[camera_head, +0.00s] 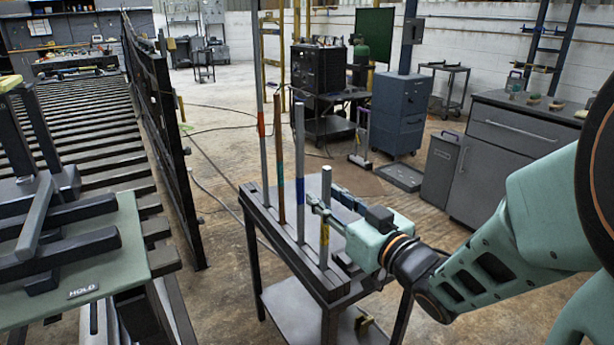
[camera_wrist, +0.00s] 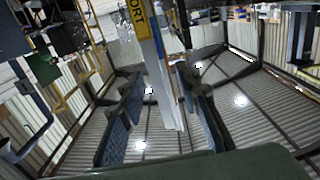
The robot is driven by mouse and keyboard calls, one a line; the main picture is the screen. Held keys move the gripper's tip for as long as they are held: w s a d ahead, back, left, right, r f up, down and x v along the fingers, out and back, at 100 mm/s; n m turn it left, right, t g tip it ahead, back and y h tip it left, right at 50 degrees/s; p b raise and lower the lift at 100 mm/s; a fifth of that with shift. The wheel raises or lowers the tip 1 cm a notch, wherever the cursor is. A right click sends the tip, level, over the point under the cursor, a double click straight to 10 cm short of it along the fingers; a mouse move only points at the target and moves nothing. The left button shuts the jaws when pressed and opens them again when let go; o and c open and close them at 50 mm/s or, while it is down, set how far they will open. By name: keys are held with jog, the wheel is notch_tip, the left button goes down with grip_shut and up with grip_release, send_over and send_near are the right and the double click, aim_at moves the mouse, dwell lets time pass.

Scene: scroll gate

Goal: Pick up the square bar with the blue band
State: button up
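The bar with the blue band (camera_head: 300,150) stands upright in the rack on the small table. A shorter grey bar with a yellow band (camera_head: 325,185) stands to its right. My gripper (camera_head: 318,206) is at the short bar, near the height of the blue band. In the wrist view my gripper (camera_wrist: 165,110) has its two fingers spread, with a gap on the left of a grey bar (camera_wrist: 162,75) that runs between them. A yellow label ending in "ORT" is at that bar's upper end. I cannot tell whether a finger touches a bar.
A rusty bar with a teal band (camera_head: 280,150) and a tall bar with an orange band (camera_head: 262,95) stand farther left in the rack table (camera_head: 335,285). A green stand marked HOLD (camera_head: 135,250) is at the left, before a dark gate (camera_head: 165,130). Cabinets stand right.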

aim_at(302, 175)
jog(key=shift+w+a+r+p, duration=0.25)
jog(key=shift+w+r+p, duration=0.05)
jog(key=shift+w+p, duration=0.15)
jog(key=shift+p+x, duration=0.95)
jog(key=shift+p, duration=0.15)
jog(key=shift+b+x, duration=0.5)
jog(key=shift+x, duration=0.65)
jog(key=b+x, duration=0.1)
jog(key=x, duration=0.4)
jog(key=shift+w+a, duration=0.15)
jog(key=shift+w, duration=0.15)
grip_shut()
jog(key=shift+r, duration=0.2)
